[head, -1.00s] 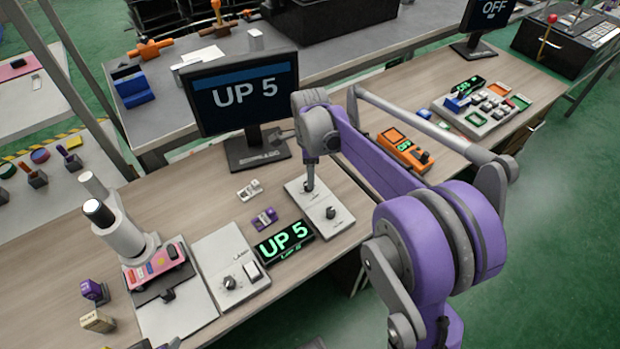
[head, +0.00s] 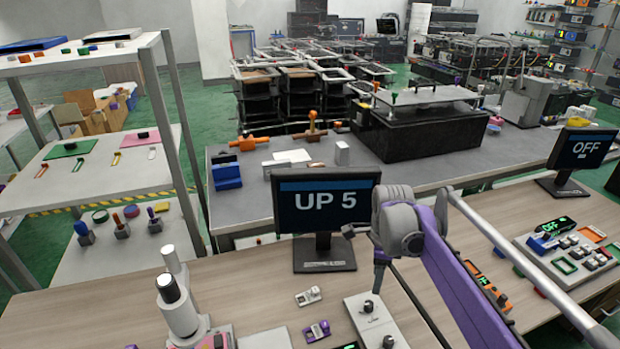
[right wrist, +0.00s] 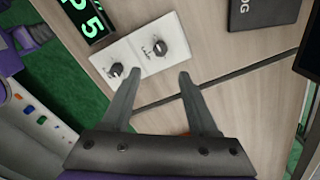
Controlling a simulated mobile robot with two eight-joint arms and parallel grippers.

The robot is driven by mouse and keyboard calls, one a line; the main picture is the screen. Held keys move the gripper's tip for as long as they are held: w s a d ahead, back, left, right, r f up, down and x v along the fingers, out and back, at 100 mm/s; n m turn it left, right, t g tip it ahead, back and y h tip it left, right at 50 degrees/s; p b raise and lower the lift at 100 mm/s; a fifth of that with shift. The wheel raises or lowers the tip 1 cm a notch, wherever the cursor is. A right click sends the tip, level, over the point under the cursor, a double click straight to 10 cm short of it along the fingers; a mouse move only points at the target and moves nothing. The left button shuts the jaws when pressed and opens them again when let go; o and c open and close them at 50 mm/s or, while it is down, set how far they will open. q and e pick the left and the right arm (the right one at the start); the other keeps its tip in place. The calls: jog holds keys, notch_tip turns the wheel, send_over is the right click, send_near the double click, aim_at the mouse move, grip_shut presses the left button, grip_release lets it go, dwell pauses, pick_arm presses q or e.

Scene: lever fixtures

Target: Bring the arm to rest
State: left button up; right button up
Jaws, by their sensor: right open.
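My right gripper (head: 380,278) hangs from my purple and grey arm, above the white plate (head: 362,322) with two dark knobs. In the right wrist view the gripper (right wrist: 157,77) is open, with its two fingers apart and nothing between them. The white plate (right wrist: 130,58) lies just beyond the fingertips there, and its two knobs (right wrist: 115,70) stand free of the fingers. The monitor (head: 325,202) behind reads UP 5. A green readout (right wrist: 83,14) beside the plate is partly in view. My left gripper is in neither view.
White cylinders (head: 176,300) rise at the left. A small purple part (head: 317,331) lies left of the plate. Bare wood (head: 235,285) shows left of the monitor.

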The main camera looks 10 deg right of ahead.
jog(key=s+a+n+t+p, duration=0.2)
jog(key=s+a+n, duration=0.3)
jog(key=s+n, duration=0.5)
jog(key=s+a+r+n+t+p, duration=0.1)
jog(key=s+a+n+t+p, duration=0.2)
jog(key=s+n, duration=0.8)
jog(key=a+n+p, duration=0.2)
jog(key=shift+a+p, duration=0.3)
jog(key=shift+a, duration=0.1)
jog(key=shift+d, duration=0.15)
